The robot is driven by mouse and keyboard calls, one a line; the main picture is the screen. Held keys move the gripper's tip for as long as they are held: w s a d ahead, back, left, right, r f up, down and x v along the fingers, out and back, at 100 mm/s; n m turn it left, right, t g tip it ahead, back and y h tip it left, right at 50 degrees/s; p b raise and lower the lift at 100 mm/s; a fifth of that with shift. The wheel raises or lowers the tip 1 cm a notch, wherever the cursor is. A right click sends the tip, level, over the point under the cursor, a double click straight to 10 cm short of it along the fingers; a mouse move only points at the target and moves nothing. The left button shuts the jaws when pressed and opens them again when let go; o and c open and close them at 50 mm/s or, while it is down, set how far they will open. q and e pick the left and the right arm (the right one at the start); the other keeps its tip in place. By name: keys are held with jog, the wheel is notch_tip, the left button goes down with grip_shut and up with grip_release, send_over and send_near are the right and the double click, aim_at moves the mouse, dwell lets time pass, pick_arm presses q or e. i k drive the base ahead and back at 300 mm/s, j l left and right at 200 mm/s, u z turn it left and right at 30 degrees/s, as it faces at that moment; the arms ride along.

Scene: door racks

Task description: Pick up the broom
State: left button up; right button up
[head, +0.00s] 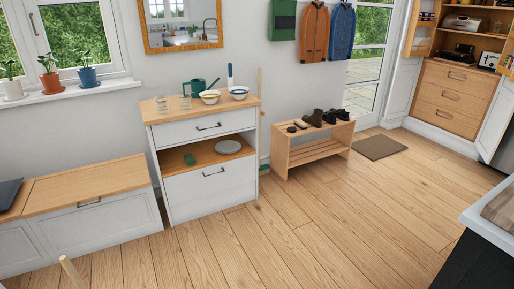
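A thin wooden pole (260,110), which looks like the broom's handle, stands upright against the wall just right of the white cabinet. A small green piece (264,169) at floor level below it may be the broom's head. The pole's lower part is partly hidden by the cabinet or too small to make out. Neither of my grippers is in the head view.
The white cabinet (205,131) holds bowls, glasses and a green jug on top. A wooden shoe rack (318,150) stands to the right. A pale stick end (70,268) shows at lower left. The middle floor is clear.

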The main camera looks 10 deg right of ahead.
aim_at(264, 169)
jog(key=u, duration=1.15)
jog(key=z, duration=1.6)
jog(key=i+l+z, duration=0.1)
jog(key=i+z, duration=0.35)
jog(key=i, duration=2.25)
